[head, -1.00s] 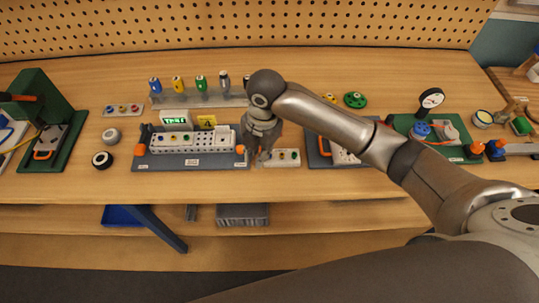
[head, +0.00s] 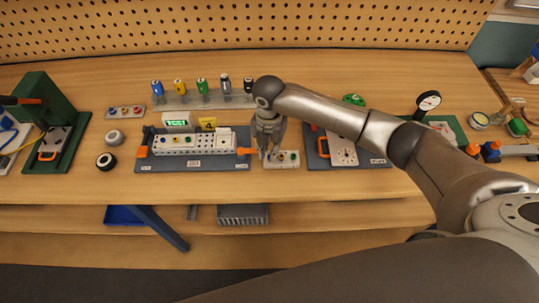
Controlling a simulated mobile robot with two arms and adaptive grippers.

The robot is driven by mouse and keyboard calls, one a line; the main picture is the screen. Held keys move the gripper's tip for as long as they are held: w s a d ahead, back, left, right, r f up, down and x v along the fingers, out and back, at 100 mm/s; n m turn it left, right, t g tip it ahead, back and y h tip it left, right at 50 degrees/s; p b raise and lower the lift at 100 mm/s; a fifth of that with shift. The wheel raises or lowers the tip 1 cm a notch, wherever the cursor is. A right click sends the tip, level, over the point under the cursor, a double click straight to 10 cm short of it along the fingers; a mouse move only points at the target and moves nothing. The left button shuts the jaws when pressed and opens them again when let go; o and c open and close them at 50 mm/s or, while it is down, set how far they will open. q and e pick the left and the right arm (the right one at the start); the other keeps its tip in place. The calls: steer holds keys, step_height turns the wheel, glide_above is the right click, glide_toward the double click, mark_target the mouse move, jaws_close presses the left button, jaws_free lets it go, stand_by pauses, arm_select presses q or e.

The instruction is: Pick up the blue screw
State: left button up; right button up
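My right gripper (head: 268,153) points down at the left end of a small white tray (head: 298,164) with small coloured screws in it. Its fingers cover that end of the tray. They are too small and overlapped to tell whether they are open or shut on anything. I cannot make out a blue screw at the fingers; one there may be hidden. The white block (head: 212,147) on the grey fixture left of the gripper holds several small coloured heads. My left gripper is not in view.
The grey fixture (head: 180,162) has orange clamp handles (head: 247,151), the right one close to my gripper. A second fixture (head: 375,157) with a white plate stands right of the tray. Several coloured drivers (head: 201,87) stand behind. The bench front (head: 225,187) is clear.

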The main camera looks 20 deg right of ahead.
steer(key=shift+d+f+p, duration=0.1)
steer(key=shift+f+p, duration=0.25)
steer(key=shift+f, duration=1.2)
jaws_close()
steer(key=shift+w, duration=0.1)
steer(key=shift+r, duration=0.15)
